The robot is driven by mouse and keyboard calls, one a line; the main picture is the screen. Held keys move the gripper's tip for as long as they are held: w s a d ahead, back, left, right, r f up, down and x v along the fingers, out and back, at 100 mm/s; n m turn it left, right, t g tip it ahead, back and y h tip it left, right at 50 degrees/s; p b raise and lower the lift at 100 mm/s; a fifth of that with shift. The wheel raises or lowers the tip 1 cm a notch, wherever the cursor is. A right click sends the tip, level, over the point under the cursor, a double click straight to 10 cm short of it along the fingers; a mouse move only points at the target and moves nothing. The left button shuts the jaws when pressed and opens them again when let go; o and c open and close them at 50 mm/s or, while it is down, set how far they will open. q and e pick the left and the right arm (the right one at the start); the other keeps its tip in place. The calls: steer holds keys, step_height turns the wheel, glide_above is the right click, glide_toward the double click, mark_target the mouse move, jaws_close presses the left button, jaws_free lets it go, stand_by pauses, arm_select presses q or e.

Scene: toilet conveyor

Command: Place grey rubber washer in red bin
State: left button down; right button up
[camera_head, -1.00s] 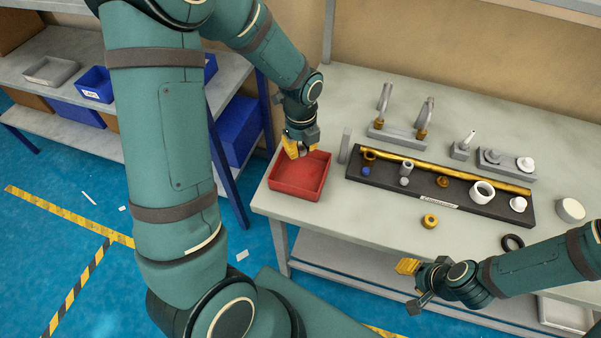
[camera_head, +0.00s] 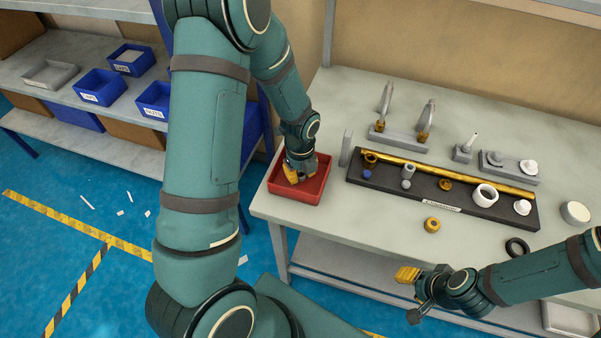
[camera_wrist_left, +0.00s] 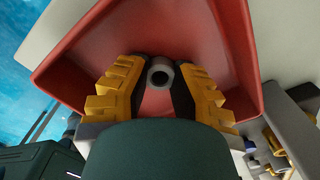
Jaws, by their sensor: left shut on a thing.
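The red bin (camera_head: 318,190) sits on the left end of the workbench; its red walls also fill much of the left wrist view (camera_wrist_left: 215,35). My left gripper (camera_head: 299,177) points down into the bin. In the left wrist view its yellow fingers (camera_wrist_left: 160,88) are closed on the grey rubber washer (camera_wrist_left: 160,72), a short grey ring with a dark hole. The washer is over the bin's inside; whether it touches the floor cannot be told. The head view hides the washer. My right gripper (camera_head: 410,275) is at the bench's front edge, with nothing visible in it.
A black tray (camera_head: 450,205) holds several fittings and a long brass tube. A brass ring (camera_head: 432,225) and a black ring (camera_head: 517,247) lie in front of it. A grey upright block (camera_head: 346,148) stands just right of the bin. Blue boxes (camera_head: 100,87) are on the left shelf.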

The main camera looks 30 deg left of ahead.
arm_select(q)
steer(key=shift+f, duration=0.1)
steer(key=c, duration=0.9)
jaws_free()
step_height(320, 180, up, 12)
steer(key=p, duration=0.2)
